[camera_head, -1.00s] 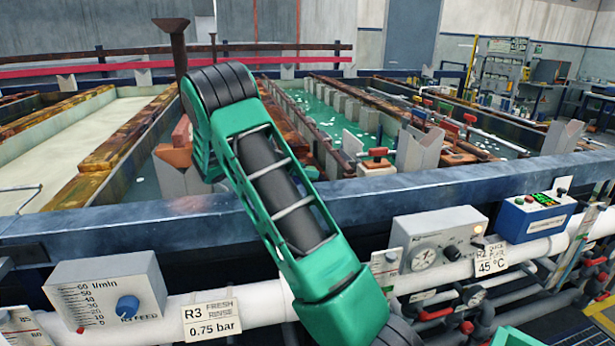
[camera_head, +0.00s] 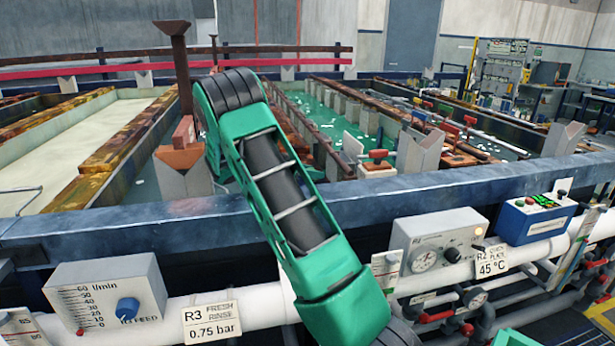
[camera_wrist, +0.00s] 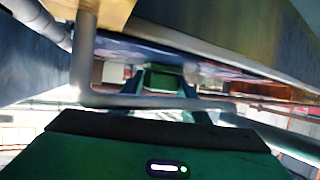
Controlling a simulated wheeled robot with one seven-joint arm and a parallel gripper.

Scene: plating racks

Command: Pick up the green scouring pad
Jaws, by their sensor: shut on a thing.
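My gripper (camera_wrist: 166,82) shows only in the wrist view, its fingers reaching out beyond the green housing. It is shut on the green scouring pad (camera_wrist: 165,80), a small dark green block between the fingertips. The view is blurred, and a grey pipe crosses in front of the fingers, so most of the pad's outline is hard to make out. In the head view my green and black arm covers the middle, and neither the gripper nor the pad can be seen there.
In the wrist view a grey pipe (camera_wrist: 88,50) runs close beside and across my gripper. In the head view the blue-grey tank rail (camera_head: 110,217) crosses the front. A flow meter box (camera_head: 108,287), gauge box (camera_head: 437,240) and blue box (camera_head: 536,216) stand along it.

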